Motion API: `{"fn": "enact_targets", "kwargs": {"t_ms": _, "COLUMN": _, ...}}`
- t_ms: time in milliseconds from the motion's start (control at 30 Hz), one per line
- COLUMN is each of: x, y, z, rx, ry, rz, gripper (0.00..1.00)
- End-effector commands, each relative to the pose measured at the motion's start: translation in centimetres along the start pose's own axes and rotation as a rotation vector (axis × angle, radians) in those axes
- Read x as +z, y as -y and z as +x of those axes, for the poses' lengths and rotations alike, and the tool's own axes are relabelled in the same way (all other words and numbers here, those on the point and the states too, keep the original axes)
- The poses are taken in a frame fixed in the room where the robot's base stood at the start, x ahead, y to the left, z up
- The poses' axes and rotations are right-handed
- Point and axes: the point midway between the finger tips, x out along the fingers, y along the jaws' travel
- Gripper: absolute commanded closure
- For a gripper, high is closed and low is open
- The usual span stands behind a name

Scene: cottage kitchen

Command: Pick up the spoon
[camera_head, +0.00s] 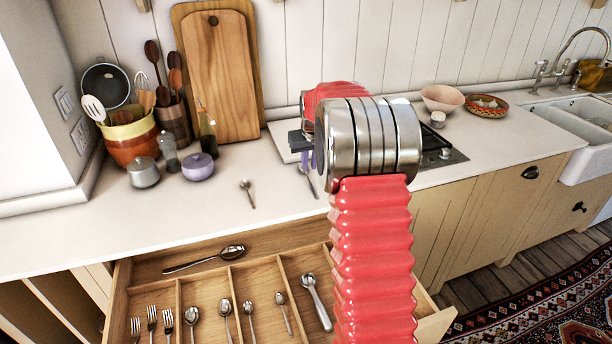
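Several spoons are in view. One small dark spoon (247,193) lies on the white countertop (120,228), left of my arm. A large spoon (205,260) lies across the back compartment of the open wooden drawer (118,305). Smaller spoons (225,310) lie in the drawer's front compartments, with a thick-handled one (317,302) at the right. My red ribbed arm reaches up over the drawer's right part and hides some of it. My gripper (304,160) is over the counter behind the arm's metal joint, mostly hidden. A thin object under it is too unclear to name.
Forks (151,320) lie in the drawer's left compartment. A lidded jar (143,172), a purple pot (198,167), bottles and a utensil crock (130,138) stand at the back left. Cutting boards (222,75) lean on the wall. Bowls (441,97) and a sink (575,125) are right.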

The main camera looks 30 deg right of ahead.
Motion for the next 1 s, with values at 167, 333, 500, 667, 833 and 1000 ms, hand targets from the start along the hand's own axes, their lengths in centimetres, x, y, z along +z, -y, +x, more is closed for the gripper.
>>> {"fn": "enact_targets", "kwargs": {"t_ms": 167, "x": 0.0, "y": 0.0, "z": 0.0, "rx": 0.000, "ry": 0.000, "rz": 0.000, "gripper": 0.87}}
{"fn": "enact_targets", "kwargs": {"t_ms": 333, "x": 0.0, "y": 0.1, "z": 0.3, "rx": 0.000, "ry": 0.001, "rz": -0.001, "gripper": 0.87}}
{"fn": "enact_targets", "kwargs": {"t_ms": 500, "x": -0.1, "y": 0.3, "z": 2.0, "rx": -0.001, "ry": 0.003, "rz": -0.001, "gripper": 0.87}}
{"fn": "enact_targets", "kwargs": {"t_ms": 667, "x": -0.2, "y": 0.4, "z": 4.1, "rx": -0.001, "ry": 0.003, "rz": -0.001, "gripper": 0.87}}
{"fn": "enact_targets", "kwargs": {"t_ms": 833, "x": -0.2, "y": 0.4, "z": 5.2, "rx": 0.000, "ry": 0.000, "rz": -0.001, "gripper": 0.87}}
{"fn": "enact_targets", "kwargs": {"t_ms": 1000, "x": -0.2, "y": 0.4, "z": 5.2, "rx": -0.001, "ry": 0.000, "rz": -0.001, "gripper": 0.87}}
